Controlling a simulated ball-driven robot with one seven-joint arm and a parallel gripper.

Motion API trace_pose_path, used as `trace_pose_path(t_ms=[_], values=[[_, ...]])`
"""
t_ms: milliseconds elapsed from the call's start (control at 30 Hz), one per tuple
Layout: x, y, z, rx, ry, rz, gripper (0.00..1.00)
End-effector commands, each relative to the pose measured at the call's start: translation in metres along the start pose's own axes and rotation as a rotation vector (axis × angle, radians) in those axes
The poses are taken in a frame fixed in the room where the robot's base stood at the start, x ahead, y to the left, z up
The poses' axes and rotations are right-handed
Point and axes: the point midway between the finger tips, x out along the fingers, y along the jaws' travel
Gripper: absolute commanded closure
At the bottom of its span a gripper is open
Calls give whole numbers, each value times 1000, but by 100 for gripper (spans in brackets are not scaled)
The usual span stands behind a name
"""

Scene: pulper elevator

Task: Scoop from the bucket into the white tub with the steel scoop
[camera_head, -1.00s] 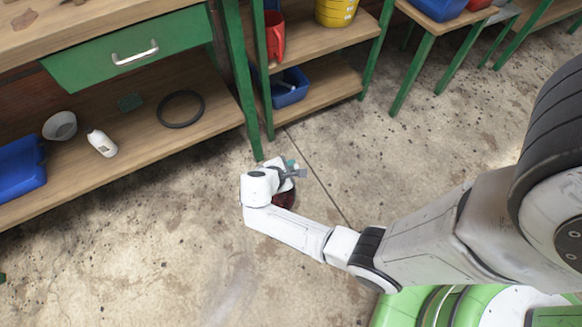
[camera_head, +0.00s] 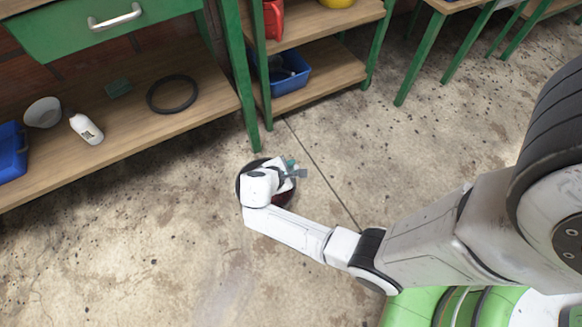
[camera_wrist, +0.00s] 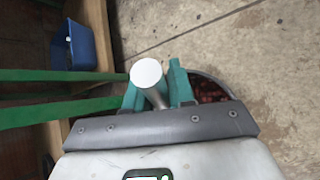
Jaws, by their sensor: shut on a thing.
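My gripper (camera_head: 290,170) is low over the floor, above a dark round bucket (camera_head: 240,188) that my wrist partly covers. In the wrist view the teal fingers (camera_wrist: 155,90) are shut on a pale metal handle with a round end, which I take as the steel scoop (camera_wrist: 147,73). The scoop's bowl is hidden below the gripper. Dark red contents show inside the bucket, whose rim (camera_wrist: 225,84) curves out right of the fingers. I cannot make out a white tub for certain.
A green-legged bench at left holds a white bowl (camera_head: 43,112), a white bottle (camera_head: 86,129), a black ring (camera_head: 172,94) and a blue bin (camera_head: 10,152). A shelf behind holds a blue box (camera_head: 288,74). The concrete floor (camera_head: 130,245) in front is clear.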

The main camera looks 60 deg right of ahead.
Motion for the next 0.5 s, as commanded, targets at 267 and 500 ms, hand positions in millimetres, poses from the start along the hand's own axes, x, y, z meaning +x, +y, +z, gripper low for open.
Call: trace_pose_path(t_ms=[267, 500], values=[[19, -14, -17, 1, 0, 1, 100], [33, -24, -29, 0, 0, 1, 100]])
